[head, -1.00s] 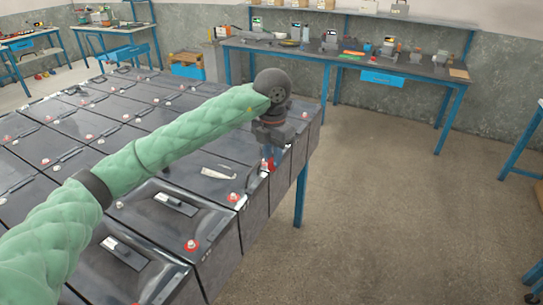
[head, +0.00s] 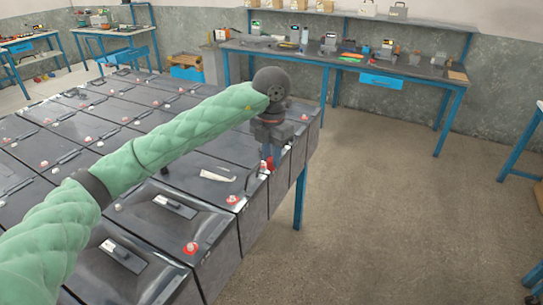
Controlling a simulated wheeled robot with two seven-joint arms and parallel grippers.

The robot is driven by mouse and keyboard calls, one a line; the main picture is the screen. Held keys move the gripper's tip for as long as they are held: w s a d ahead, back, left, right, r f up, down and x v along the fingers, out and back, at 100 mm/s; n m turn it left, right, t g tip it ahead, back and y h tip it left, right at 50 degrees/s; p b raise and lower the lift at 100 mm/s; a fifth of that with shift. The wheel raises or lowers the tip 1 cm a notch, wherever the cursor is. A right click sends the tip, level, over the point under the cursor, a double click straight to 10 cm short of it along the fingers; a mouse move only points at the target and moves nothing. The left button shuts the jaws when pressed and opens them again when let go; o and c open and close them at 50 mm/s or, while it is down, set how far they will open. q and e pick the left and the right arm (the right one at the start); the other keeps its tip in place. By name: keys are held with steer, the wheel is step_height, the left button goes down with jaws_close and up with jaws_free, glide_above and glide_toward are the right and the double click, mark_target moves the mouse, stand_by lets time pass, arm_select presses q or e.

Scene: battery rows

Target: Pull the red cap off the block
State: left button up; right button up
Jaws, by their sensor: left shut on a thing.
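My left gripper (head: 268,160) points down at the right edge of the battery blocks, at the end of my green left arm. It is shut on a small red cap (head: 270,165) at the corner of a dark block (head: 215,172). Only a little red shows below the fingers, and I cannot tell whether the cap still touches the block. Other red-ringed terminals, such as one on a nearer block (head: 232,199), sit uncovered. My right gripper is not in view.
Rows of dark battery blocks (head: 185,215) fill the left. A blue-legged workbench (head: 455,82) stands at the back. The floor (head: 390,210) to the right is clear.

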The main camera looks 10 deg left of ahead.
mark_target(271, 159)
arm_select(q)
steer(key=shift+r, duration=0.6)
steer(key=shift+r+p, duration=0.7)
steer(key=shift+r, duration=1.35)
steer(key=shift+f, duration=0.1)
